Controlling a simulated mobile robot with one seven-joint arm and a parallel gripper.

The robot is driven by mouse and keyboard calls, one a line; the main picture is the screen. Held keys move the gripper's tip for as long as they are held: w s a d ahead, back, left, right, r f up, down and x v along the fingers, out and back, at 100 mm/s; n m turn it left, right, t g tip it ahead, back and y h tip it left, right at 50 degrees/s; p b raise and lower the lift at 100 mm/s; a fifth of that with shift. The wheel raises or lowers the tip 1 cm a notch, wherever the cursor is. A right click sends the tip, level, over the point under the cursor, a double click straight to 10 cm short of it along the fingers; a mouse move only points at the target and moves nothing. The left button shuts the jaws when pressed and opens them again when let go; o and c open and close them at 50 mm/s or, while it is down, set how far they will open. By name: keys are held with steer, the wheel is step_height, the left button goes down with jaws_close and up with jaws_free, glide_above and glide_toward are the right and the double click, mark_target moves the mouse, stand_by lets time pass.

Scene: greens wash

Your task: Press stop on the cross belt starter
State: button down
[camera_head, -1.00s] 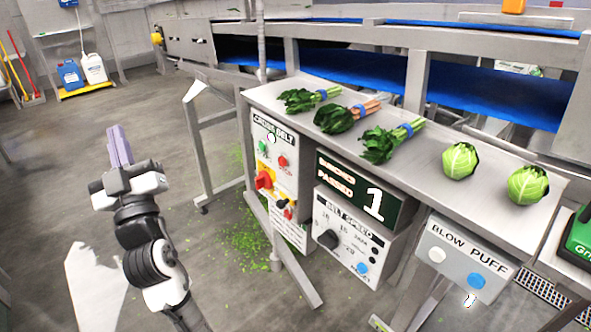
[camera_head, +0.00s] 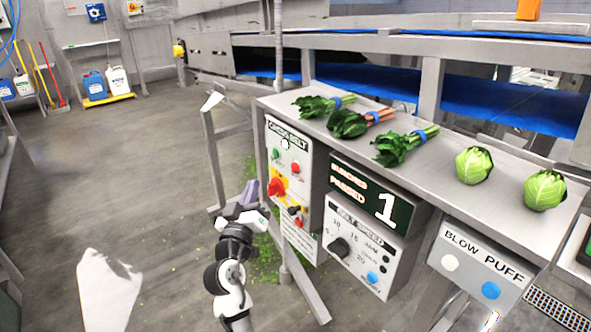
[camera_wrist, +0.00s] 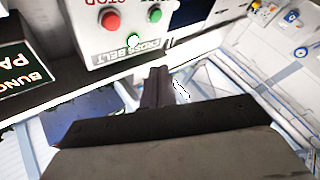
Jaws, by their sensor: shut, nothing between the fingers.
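The cross belt starter (camera_head: 312,185) is a pale upright box under the left end of the steel bench. In the wrist view the starter appears upside down, with the red button (camera_wrist: 111,20) and green button (camera_wrist: 155,14) beyond my fingers (camera_wrist: 156,86).
Greens bunches (camera_head: 400,145) and lettuces (camera_head: 474,165) lie on the bench (camera_head: 440,165). To the right are a counter display (camera_head: 375,195) reading 1, a belt speed box (camera_head: 360,250) and a blow puff box (camera_head: 470,265). A bench leg (camera_head: 215,160) stands close left.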

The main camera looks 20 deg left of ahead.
mark_target(295, 168)
steer(key=w+d+p, duration=0.3)
steer(key=w+d, duration=0.2)
steer(key=w, duration=0.2)
steer(key=shift+d, duration=0.2)
stand_by(2.2)
steer(key=shift+w+d, duration=0.3)
steer(key=shift+w+d, duration=0.25)
steer(key=shift+w, duration=0.1)
stand_by(0.8)
steer(key=shift+s+a+b, duration=0.4)
steer(key=shift+s+a, duration=0.1)
steer(key=shift+s, duration=0.2)
